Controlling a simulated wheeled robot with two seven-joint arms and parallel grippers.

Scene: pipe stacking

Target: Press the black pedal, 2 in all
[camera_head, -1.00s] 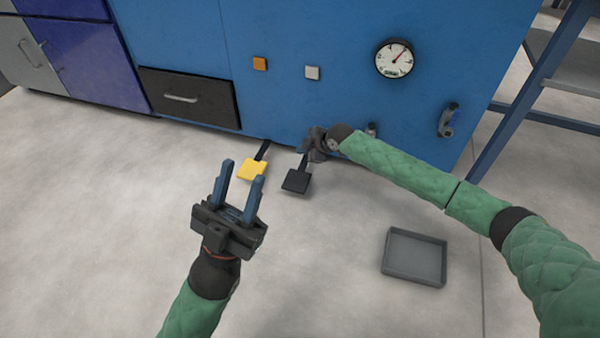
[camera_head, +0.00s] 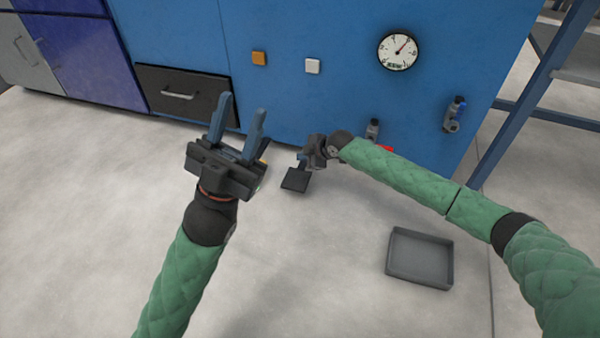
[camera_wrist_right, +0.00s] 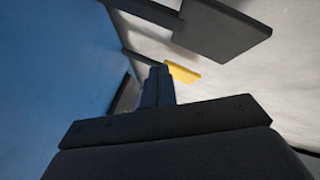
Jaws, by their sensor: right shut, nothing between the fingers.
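The black pedal (camera_head: 296,180) sticks out low at the front of the blue machine, near the floor. It also shows at the top of the right wrist view (camera_wrist_right: 228,30). My right gripper (camera_head: 303,160) is beside the pedal, near its machine end; in the right wrist view its fingers (camera_wrist_right: 158,85) are shut and empty, with a visible gap to the pedal plate. Whether the pedal is pressed down cannot be told. My left gripper (camera_head: 242,105) is open and empty, its fingers pointing toward the machine.
A yellow pedal (camera_wrist_right: 182,71) is left of the black one, mostly hidden behind my left gripper in the head view. The machine (camera_head: 290,100) carries an orange button (camera_head: 259,58), a white button (camera_head: 312,66), a gauge (camera_head: 398,51) and valves. A grey tray (camera_head: 420,258) lies on the floor.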

